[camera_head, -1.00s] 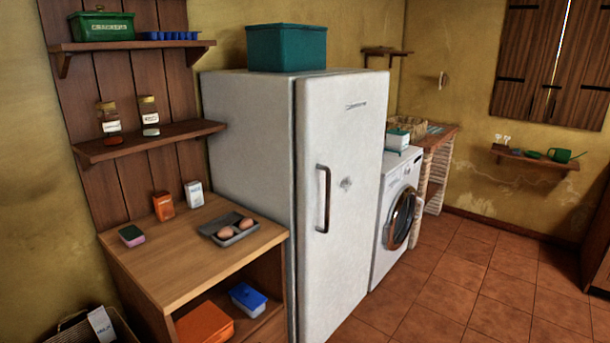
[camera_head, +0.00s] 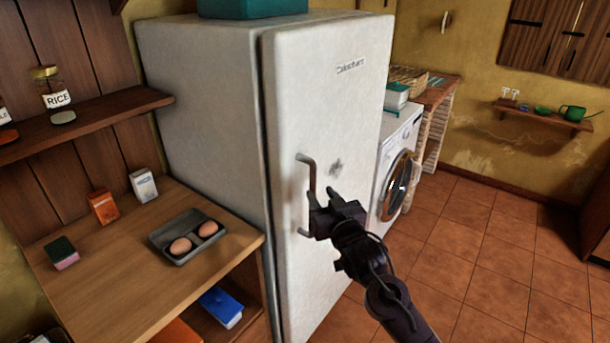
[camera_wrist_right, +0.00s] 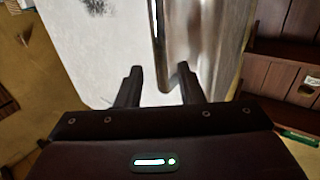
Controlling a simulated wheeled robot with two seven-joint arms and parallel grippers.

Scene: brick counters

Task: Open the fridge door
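The white fridge (camera_head: 205,90) stands in the middle of the head view, and its door (camera_head: 335,120) appears closed. The door's vertical handle (camera_head: 304,160) is a metal bar near the door's left edge. My right gripper (camera_head: 322,197) is in front of the door, close to the handle's lower half, which it partly overlaps. In the right wrist view its two fingers (camera_wrist_right: 161,85) are apart, and the handle (camera_wrist_right: 158,40) lies just ahead of the gap. I cannot tell whether a finger touches it. My left gripper is not in view.
A wooden counter (camera_head: 110,272) with an egg tray (camera_head: 162,235) and small boxes stands left of the fridge. A washing machine (camera_head: 391,170) stands to its right. A teal box (camera_head: 250,8) sits on top. The tiled floor (camera_head: 480,240) at right is clear.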

